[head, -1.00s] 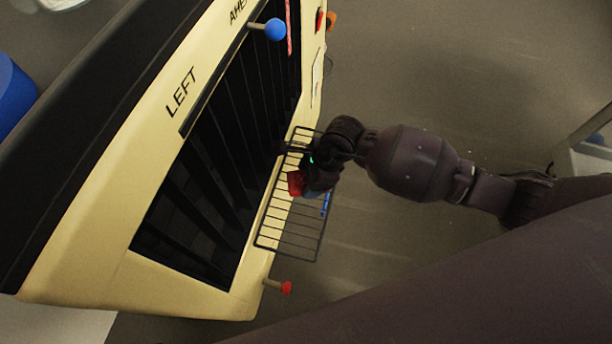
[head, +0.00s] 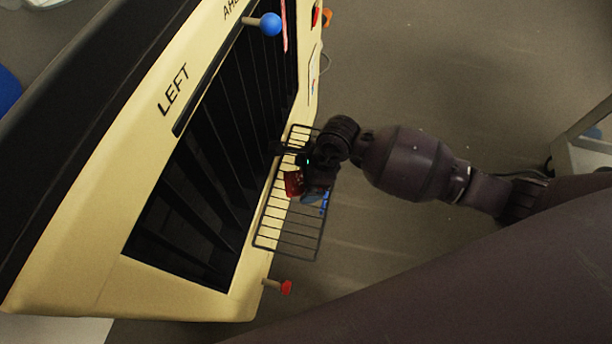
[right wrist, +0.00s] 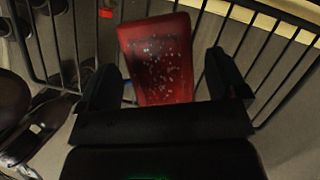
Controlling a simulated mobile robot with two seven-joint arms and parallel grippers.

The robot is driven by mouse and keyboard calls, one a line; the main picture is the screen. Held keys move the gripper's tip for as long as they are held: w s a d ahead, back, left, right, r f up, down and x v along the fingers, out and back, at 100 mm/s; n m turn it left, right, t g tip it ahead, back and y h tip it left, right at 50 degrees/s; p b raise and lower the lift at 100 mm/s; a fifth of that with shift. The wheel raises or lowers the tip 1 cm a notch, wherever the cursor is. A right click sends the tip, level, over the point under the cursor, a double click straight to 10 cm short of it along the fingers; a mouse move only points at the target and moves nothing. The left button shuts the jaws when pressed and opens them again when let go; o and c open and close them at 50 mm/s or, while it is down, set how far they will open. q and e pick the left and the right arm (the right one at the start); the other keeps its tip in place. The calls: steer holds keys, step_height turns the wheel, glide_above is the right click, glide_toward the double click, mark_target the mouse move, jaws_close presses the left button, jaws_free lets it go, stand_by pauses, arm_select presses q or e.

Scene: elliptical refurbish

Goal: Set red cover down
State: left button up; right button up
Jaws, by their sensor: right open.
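The red cover (right wrist: 158,60) is a flat red piece with pale speckles. In the right wrist view it lies between my right gripper's two dark fingers (right wrist: 166,88), with a gap visible at its right side. In the head view the red cover (head: 293,184) shows at the wire rack (head: 287,240) on the side of the cream machine. My right gripper (head: 303,182) is over the rack at the cover and is open. The gripper hides part of the cover. My left gripper is not in view.
The cream machine (head: 75,240) has dark slats and the word LEFT. A blue ball knob (head: 270,24) and a red knob (head: 286,287) stick out from it. A small blue item (head: 324,204) shows at the rack's right edge. Open floor (head: 430,80) lies to the right.

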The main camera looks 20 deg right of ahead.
steer(key=v, duration=0.2)
steer(key=p+v, duration=0.1)
steer(key=v, duration=0.1)
steer(key=p+v, duration=0.1)
steer(key=v, duration=0.1)
steer(key=shift+w+r, duration=0.1)
steer(key=shift+w, duration=0.15)
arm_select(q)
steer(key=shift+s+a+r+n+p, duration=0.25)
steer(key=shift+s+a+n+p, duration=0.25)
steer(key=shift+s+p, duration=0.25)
arm_select(e)
steer(key=v, duration=0.6)
steer(key=shift+s, duration=0.2)
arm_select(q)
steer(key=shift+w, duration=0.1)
